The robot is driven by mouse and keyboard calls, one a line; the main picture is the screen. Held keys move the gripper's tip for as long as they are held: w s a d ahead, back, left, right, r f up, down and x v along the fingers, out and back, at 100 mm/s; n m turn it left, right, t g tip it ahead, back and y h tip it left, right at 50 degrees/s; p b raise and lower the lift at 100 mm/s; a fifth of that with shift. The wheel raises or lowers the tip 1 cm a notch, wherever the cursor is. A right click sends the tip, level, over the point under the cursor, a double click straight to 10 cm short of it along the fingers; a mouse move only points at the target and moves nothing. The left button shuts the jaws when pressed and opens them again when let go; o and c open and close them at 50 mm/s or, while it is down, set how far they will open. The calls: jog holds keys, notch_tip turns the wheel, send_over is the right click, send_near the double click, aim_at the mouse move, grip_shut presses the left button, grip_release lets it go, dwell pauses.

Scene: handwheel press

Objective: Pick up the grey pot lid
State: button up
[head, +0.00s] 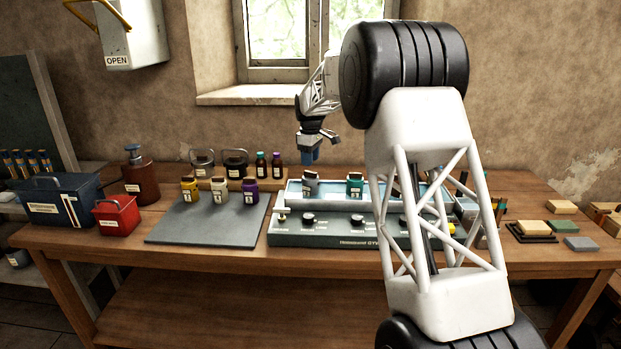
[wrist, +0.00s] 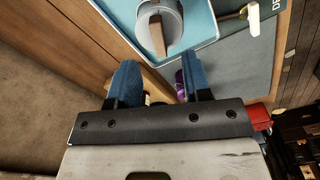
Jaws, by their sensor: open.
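A grey pot (head: 310,189) with a label stands at the left end of the light-blue tray on the bench machine. Its round grey lid (wrist: 160,28) shows from above in the wrist view, with a brown bar-like grip across it. My gripper (head: 310,156) is just above the grey pot in the head view, its blue fingers pointing down. In the wrist view my gripper (wrist: 160,80) has its two blue fingers apart with nothing held between them. The lid lies beyond the fingertips. The gap between lid and fingers is hard to judge.
A teal pot (head: 355,184) stands to the right on the tray. Yellow (head: 190,189), white (head: 220,191) and purple (head: 250,192) pots stand on a grey mat (head: 200,228) at left. Jars and bottles stand behind. The mat's front is clear.

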aim_at(311, 176)
jog(key=shift+f, duration=0.1)
jog(key=shift+f, duration=2.5)
jog(key=shift+c, duration=0.2)
grip_shut()
